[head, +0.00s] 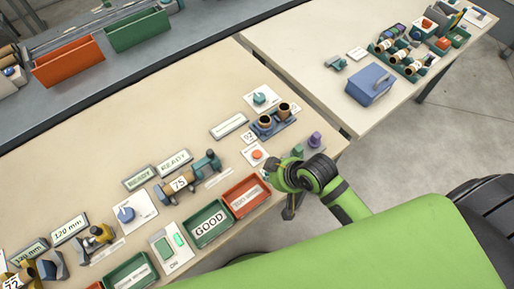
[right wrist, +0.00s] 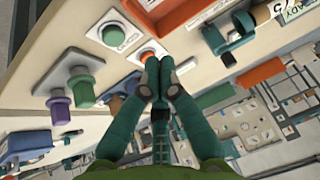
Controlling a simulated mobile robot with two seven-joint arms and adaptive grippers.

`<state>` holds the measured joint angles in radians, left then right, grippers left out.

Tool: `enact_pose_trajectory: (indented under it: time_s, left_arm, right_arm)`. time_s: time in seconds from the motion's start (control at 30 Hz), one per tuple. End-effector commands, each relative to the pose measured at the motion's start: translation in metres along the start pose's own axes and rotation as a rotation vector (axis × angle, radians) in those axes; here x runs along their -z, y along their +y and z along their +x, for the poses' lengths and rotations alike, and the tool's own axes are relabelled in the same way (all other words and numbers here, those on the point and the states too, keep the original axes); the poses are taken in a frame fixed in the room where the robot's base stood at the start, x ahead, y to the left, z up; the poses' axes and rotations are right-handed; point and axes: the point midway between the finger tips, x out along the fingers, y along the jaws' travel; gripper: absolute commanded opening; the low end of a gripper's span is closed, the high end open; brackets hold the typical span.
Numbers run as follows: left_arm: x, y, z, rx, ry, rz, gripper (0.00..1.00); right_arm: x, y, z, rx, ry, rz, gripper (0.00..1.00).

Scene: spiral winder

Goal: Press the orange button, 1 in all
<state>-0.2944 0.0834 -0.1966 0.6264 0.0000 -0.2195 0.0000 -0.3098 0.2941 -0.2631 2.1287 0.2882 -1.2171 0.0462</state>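The orange button (head: 257,154) sits on a white plate on the near bench, right of the winder. In the right wrist view the orange button (right wrist: 148,52) shows just beyond my fingertips, partly covered by them. My right gripper (head: 268,165) is at the button's near right side in the head view. Its teal fingers (right wrist: 154,75) are pressed together with nothing visible between them. I cannot tell whether the tips touch the button. My left gripper is not in view.
A round green button (right wrist: 114,36) is beside the orange one. Green (right wrist: 80,78) and purple (right wrist: 60,110) knobs stand close by. A red tray (head: 262,202) and a green GOOD tray (head: 207,242) line the near edge. A spool holder (head: 273,128) stands behind the orange button.

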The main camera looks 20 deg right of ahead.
Motion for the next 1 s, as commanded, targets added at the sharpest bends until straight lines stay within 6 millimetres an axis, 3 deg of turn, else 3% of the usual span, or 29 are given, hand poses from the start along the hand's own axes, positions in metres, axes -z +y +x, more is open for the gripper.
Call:
enact_pose_trajectory:
  time_s: [0.03,0.1,0.37,0.57,1.0]
  left_arm:
    - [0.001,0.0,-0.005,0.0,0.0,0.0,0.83]
    - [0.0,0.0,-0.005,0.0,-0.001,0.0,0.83]
    - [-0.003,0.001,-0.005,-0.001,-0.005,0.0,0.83]
    - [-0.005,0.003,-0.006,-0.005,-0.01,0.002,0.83]
    - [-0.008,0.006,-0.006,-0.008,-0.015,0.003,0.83]
  right_arm:
    - [0.027,0.002,0.003,0.036,0.046,-0.029,0.0]
    - [0.05,0.005,0.013,0.085,0.094,-0.033,0.0]
    - [0.104,0.039,0.032,0.155,0.203,0.025,0.0]
    - [0.114,0.05,0.034,0.163,0.226,0.05,0.0]
    - [0.11,0.05,0.039,0.163,0.224,0.051,0.0]
